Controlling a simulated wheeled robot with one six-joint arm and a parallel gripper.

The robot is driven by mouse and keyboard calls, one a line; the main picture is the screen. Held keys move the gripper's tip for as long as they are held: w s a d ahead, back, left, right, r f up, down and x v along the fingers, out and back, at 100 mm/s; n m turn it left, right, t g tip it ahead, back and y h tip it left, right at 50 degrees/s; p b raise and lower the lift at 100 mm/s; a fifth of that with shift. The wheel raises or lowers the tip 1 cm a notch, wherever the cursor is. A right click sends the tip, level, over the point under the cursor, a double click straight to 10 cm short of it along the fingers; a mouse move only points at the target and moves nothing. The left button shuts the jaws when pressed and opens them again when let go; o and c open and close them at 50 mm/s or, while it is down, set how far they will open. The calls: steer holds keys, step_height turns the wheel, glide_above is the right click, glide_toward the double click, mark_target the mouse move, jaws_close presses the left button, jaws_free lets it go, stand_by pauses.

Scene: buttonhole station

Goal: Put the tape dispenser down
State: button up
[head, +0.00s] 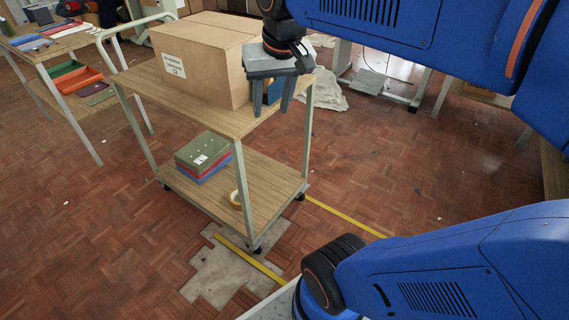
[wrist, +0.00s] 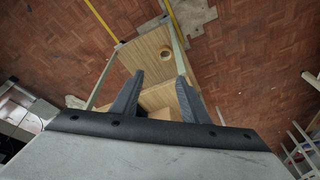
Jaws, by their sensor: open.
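A blue object (head: 273,90), which may be the tape dispenser, shows in the head view between the fingers of my gripper (head: 272,101). It is at the right end of the trolley's top shelf (head: 225,118), beside a cardboard box. The fingers hide most of it, so its shape and whether it touches them cannot be told. My gripper is open and points down. In the wrist view the two fingers (wrist: 157,98) are spread apart, and I cannot make out the blue object clearly there.
A labelled cardboard box (head: 205,62) fills much of the top shelf. The lower shelf (head: 215,190) carries stacked green, red and blue boxes (head: 203,155) and a tape roll (head: 235,198), also in the wrist view (wrist: 165,53). A table (head: 50,45) with trays stands left.

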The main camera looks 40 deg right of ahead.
steer(key=s+a+f+n+t, duration=0.1)
steer(key=s+a+f+n, duration=0.1)
steer(key=s+f, duration=0.6)
step_height(320, 180, down, 3)
steer(key=shift+s+a+f+n, duration=0.15)
steer(key=shift+s+a+n, duration=0.2)
steer(key=shift+n, duration=0.25)
steer(key=shift+o, duration=0.6)
steer(key=w+d+r+m+g, duration=0.1)
steer(key=w+d+r+m, duration=0.4)
steer(key=w+r+m, duration=0.4)
steer(key=w+d+r+m+g, duration=0.2)
steer(key=w+d+r+m, duration=0.35)
steer(key=w+r, duration=0.6)
steer(key=w+d+r+m+g, duration=0.1)
steer(key=w+d+r+m, duration=0.4)
steer(key=w+r+m, duration=0.5)
steer(key=shift+n, duration=0.75)
steer(key=f, duration=1.1)
steer(key=shift+s+d, duration=0.1)
steer(key=shift+s, duration=0.1)
steer(key=shift+d+f, duration=0.15)
steer(key=shift+f, duration=1.2)
steer(key=shift+d+f, duration=0.1)
steer(key=shift+f, duration=1.2)
jaws_close()
